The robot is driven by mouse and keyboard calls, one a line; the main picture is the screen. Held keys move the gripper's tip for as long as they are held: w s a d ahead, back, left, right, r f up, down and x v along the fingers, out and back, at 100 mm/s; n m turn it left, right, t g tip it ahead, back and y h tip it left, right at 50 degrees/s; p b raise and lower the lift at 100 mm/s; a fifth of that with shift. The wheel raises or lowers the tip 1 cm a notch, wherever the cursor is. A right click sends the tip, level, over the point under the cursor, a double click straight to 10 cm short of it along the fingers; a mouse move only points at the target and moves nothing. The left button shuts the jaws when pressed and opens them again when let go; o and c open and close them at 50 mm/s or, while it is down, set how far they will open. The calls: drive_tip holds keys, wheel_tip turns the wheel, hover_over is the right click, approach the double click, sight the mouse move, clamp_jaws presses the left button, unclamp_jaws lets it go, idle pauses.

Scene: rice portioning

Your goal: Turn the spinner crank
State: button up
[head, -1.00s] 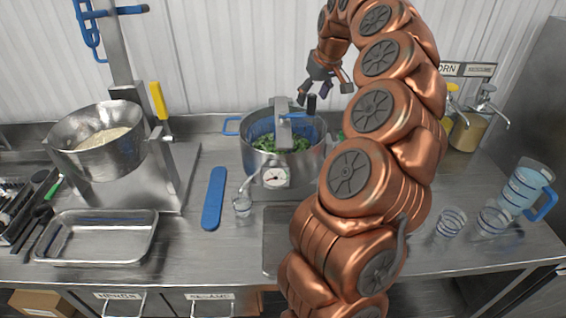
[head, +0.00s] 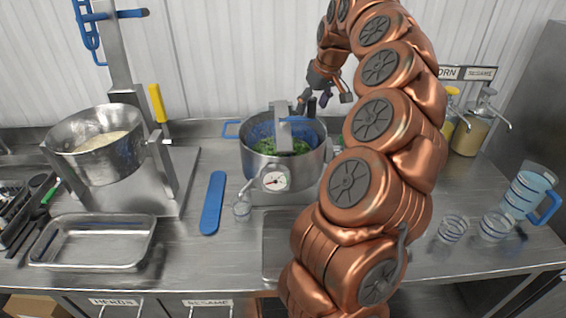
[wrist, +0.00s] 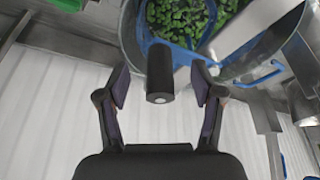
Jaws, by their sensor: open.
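The spinner (head: 256,172) is a steel pot with a blue basket and green leaves inside, standing on the counter at the middle of the head view. A metal bar crosses its top. The crank handle (wrist: 160,72) is a black upright cylinder, seen near end-on in the wrist view; its top shows at the pot's back right in the head view (head: 311,106). My gripper (head: 322,102) is open above the back right of the pot. In the wrist view its two fingers (wrist: 160,85) stand on either side of the handle, with a gap on each side.
A steel bowl of rice (head: 98,150) on a stand is at left, with a steel tray (head: 95,264) before it. A blue paddle (head: 213,203) lies left of the spinner. Glasses (head: 452,228) and a blue-handled jug (head: 527,192) stand at right. The wall is close behind.

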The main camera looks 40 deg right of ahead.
drive_tip(key=shift+f+b, duration=0.85)
drive_tip(key=shift+f, duration=0.15)
drive_tip(key=shift+r, duration=0.15)
drive_tip(key=shift+r, duration=0.35)
drive_tip(key=shift+c, duration=0.4)
drive_tip(key=c, duration=1)
